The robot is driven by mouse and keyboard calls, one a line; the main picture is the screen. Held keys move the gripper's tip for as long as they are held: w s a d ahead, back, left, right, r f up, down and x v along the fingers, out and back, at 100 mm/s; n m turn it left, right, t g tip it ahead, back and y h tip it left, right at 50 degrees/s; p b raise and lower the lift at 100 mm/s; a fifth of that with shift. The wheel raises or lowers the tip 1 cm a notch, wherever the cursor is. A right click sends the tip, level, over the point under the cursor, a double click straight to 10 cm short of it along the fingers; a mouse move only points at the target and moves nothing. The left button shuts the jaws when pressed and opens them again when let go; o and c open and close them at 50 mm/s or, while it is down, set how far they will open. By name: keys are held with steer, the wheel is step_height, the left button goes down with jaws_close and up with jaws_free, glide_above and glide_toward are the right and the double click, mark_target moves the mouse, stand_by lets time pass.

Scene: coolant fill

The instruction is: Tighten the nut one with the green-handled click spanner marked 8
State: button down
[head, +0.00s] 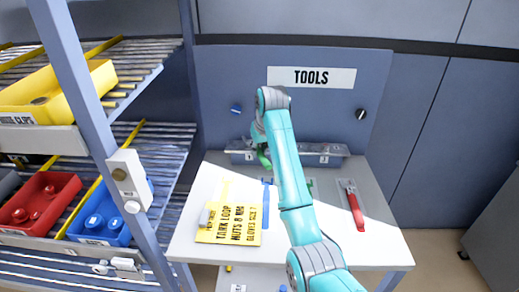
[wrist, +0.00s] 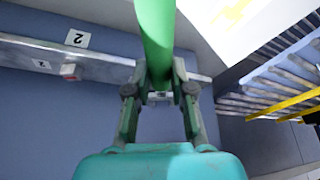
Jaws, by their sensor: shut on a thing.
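My gripper (wrist: 160,85) is shut on a green handle (wrist: 157,35), seen close up in the wrist view. In the head view a green piece (head: 264,157) shows beside my arm at the back of the tool table. The spanner's head and its marking are out of sight, so I cannot read an 8. The head view largely hides my gripper behind my arm. I see no nut in either view.
The table (head: 385,240) bears a yellow card (head: 230,224), a blue-handled tool (head: 266,205) and a red-handled tool (head: 355,208). A grey tray (head: 325,155) stands at the back. A rack with a yellow bin (head: 60,95), red bin (head: 38,202) and blue bin (head: 100,222) is left.

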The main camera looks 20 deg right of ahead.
steer(key=shift+f, duration=1.2)
steer(key=shift+a, duration=0.1)
stand_by(0.4)
steer(key=shift+a+m+h, duration=0.3)
steer(key=shift+a+m, duration=0.25)
steer(key=shift+m, duration=0.15)
steer(key=shift+a, duration=0.15)
steer(key=shift+a+m+h, duration=0.3)
steer(key=shift+a+m, duration=0.25)
steer(key=shift+m, duration=0.25)
steer(key=shift+a, duration=0.15)
steer(key=shift+w+a+m+h, duration=0.2)
steer(key=shift+a+m+h, duration=0.1)
steer(key=shift+a+m, duration=0.4)
steer(key=shift+m, duration=0.3)
